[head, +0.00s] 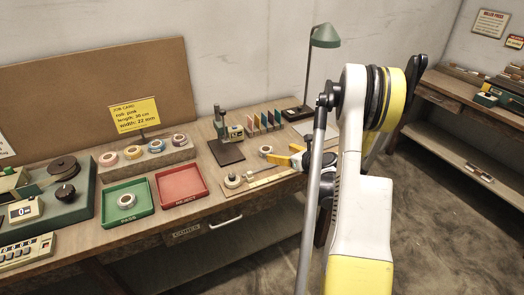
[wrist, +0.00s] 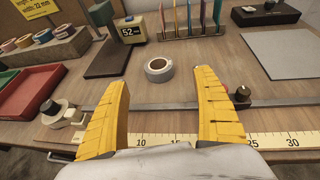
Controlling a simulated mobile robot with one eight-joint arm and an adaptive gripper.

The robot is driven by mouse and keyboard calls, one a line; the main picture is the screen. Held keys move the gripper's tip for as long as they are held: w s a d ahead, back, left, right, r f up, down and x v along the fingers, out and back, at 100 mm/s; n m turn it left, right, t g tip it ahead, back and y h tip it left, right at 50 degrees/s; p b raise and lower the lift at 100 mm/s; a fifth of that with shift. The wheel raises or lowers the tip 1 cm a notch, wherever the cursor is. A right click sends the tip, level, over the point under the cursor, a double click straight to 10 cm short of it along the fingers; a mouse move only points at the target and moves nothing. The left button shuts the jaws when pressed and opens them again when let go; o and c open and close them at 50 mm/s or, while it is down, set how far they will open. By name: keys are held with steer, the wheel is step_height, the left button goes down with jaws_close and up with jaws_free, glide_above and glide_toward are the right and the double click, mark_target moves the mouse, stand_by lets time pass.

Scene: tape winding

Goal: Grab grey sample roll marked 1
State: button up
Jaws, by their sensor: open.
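A pale grey-white tape roll (wrist: 159,75) lies flat on the wooden bench, just beyond my fingertips in the wrist view. It also shows in the head view (head: 264,151), left of my gripper. No number on it is legible. My gripper (wrist: 163,84) is open and empty, its yellow fingers spread to either side of the roll's line. In the head view my gripper (head: 290,156) is partly hidden by my arm. Another pale roll (head: 127,201) lies in the green PASS tray (head: 140,211).
A metal rod and ruler (wrist: 225,142) run under my fingers, with a knob (wrist: 243,94) at right. A display reading 52 (wrist: 131,31) and a rack of coloured plates (wrist: 190,36) stand behind. Coloured rolls (head: 154,146) sit on a wooden stand. A grey sheet (wrist: 281,54) lies right.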

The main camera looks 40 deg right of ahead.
mark_target(263, 148)
steer(key=b+x, duration=0.4)
steer(key=x, duration=0.6)
steer(key=shift+w+a+f, duration=0.15)
steer(key=shift+w+f, duration=0.05)
steer(key=shift+w, duration=0.1)
steer(key=shift+r, duration=0.15)
steer(key=shift+c, duration=0.3)
steer(key=c, duration=1)
